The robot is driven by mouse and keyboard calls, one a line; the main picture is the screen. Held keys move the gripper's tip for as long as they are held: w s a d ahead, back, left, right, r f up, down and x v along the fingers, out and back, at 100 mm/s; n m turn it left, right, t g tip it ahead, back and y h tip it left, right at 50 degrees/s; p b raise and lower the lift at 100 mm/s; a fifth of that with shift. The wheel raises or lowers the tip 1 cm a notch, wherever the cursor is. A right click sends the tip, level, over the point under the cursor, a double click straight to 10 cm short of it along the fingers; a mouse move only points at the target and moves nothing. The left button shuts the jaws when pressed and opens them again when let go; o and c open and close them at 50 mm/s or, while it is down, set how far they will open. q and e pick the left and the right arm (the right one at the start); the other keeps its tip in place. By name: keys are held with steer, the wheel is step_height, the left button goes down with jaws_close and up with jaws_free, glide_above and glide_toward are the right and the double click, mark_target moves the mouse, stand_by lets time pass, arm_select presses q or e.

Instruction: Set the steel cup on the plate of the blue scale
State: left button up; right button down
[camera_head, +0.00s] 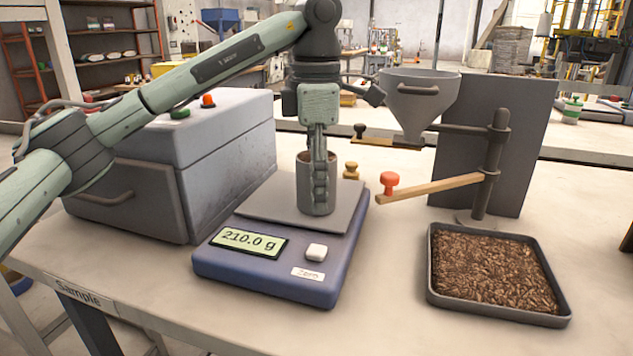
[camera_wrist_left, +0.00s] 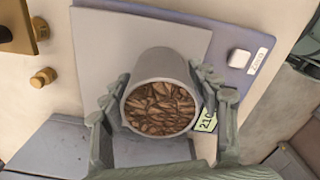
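The steel cup (camera_head: 304,188) stands upright on the grey plate (camera_head: 262,207) of the blue scale (camera_head: 215,267). The scale's display (camera_head: 249,241) reads 210.0 g. In the left wrist view the cup (camera_wrist_left: 163,66) is filled with brown pellets. My left gripper (camera_head: 320,200) reaches down from above with a finger on each side of the cup. In the left wrist view both fingers (camera_wrist_left: 160,82) appear to touch its wall, so it looks shut on the cup. The near finger hides part of the cup in the head view. My right gripper is not in view.
A grey box (camera_head: 225,150) with red and green buttons stands left of the scale. A hopper (camera_head: 418,98) on a stand with a red-knobbed wooden lever (camera_head: 430,188) is at the right. A tray (camera_head: 432,285) of pellets lies front right. The table's front middle is clear.

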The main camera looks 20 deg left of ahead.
arm_select(q)
steer(key=shift+o, duration=0.2)
steer(key=shift+r, duration=0.1)
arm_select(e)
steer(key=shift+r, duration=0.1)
arm_select(q)
steer(key=shift+r, duration=0.25)
step_height(320, 180, up, 12)
steer(key=p, duration=0.2)
steer(key=shift+f, duration=0.15)
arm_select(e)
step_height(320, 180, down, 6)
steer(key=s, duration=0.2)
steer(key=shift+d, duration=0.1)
